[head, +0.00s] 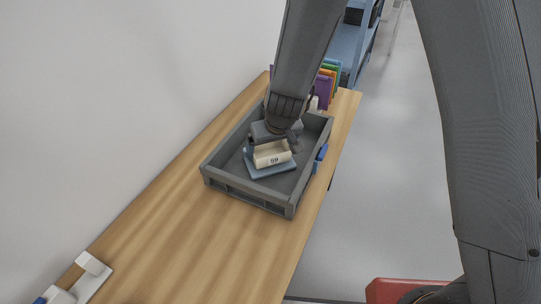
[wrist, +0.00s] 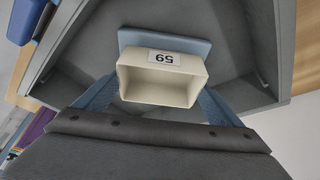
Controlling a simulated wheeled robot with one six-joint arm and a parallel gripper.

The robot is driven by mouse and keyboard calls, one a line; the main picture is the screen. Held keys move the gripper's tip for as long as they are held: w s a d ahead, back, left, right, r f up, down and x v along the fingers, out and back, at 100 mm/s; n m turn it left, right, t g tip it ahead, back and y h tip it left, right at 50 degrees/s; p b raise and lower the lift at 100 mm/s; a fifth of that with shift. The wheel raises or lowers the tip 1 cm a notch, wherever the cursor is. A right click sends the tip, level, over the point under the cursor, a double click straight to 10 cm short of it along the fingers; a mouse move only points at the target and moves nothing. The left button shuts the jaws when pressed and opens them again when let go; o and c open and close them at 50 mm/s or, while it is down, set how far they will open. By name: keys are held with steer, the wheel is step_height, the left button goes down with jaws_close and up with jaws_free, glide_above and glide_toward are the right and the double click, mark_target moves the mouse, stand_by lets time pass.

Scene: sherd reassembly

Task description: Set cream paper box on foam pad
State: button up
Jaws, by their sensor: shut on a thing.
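The cream paper box (head: 272,153) with the label 59 is in the grey tray, over the blue foam pad (head: 270,170). In the wrist view the box (wrist: 160,80) is open-topped and empty, with the pad (wrist: 190,45) showing behind its labelled side. My gripper (head: 274,142) is shut on the box, with a blue-grey finger at each side of it in the wrist view (wrist: 160,98). I cannot tell whether the box's underside touches the pad.
The grey tray (head: 225,182) has raised walls around the pad and stands on a wooden table (head: 180,230). A blue clip-like part (head: 321,152) is on its right wall. Coloured upright folders (head: 328,80) stand behind. White items (head: 92,265) lie at the near left.

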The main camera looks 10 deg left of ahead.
steer(key=shift+f+b, duration=0.6)
steer(key=shift+f, duration=0.25)
steer(key=shift+f, duration=0.15)
steer(key=o, duration=0.8)
